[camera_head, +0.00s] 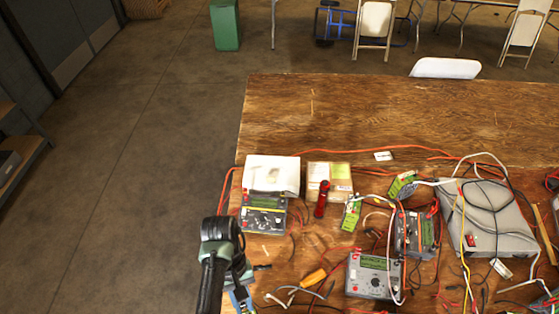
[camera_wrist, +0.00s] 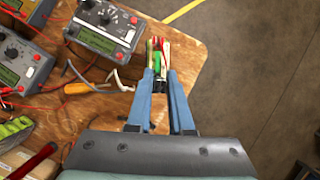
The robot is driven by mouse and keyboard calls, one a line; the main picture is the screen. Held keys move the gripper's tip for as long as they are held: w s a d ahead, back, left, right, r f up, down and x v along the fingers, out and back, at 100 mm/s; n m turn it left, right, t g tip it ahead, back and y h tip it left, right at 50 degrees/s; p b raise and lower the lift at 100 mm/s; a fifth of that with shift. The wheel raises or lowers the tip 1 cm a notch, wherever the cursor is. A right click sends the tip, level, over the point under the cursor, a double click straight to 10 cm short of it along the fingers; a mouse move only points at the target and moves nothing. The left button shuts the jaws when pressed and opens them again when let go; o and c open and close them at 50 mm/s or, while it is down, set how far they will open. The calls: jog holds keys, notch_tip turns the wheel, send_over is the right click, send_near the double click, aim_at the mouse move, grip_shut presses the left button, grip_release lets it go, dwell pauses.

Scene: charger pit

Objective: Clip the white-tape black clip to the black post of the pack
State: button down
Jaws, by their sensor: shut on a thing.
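My gripper (camera_wrist: 160,88) points down at the table's near left edge. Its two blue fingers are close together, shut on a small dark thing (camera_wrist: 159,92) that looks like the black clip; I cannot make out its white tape. Just beyond the fingertips is a small object with red, green and white parts (camera_wrist: 160,50), partly hidden by the fingers. I cannot tell whether it is the pack, and no black post shows clearly. In the head view my gripper (camera_head: 240,299) is mostly hidden behind my wrist.
The wooden table (camera_head: 340,110) is clear at the back. Grey meters (camera_head: 373,275), a yellow-handled screwdriver (camera_head: 313,278), loose wires and a large grey box (camera_head: 490,220) crowd the near part. A white box (camera_head: 272,173) stands beyond my arm. Open floor (camera_head: 130,150) lies left.

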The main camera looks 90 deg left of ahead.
aim_at(247, 313)
jog(key=shift+f, duration=0.2)
jog(key=shift+f+b, duration=2.25)
jog(key=shift+f, duration=1.05)
jog(key=shift+f+p, duration=0.25)
jog(key=shift+p, duration=0.25)
dwell(0.3)
jog(key=c, duration=0.7)
grip_release()
jog(key=shift+c, duration=0.2)
jog(key=shift+o, duration=0.2)
jog(key=shift+o, duration=0.9)
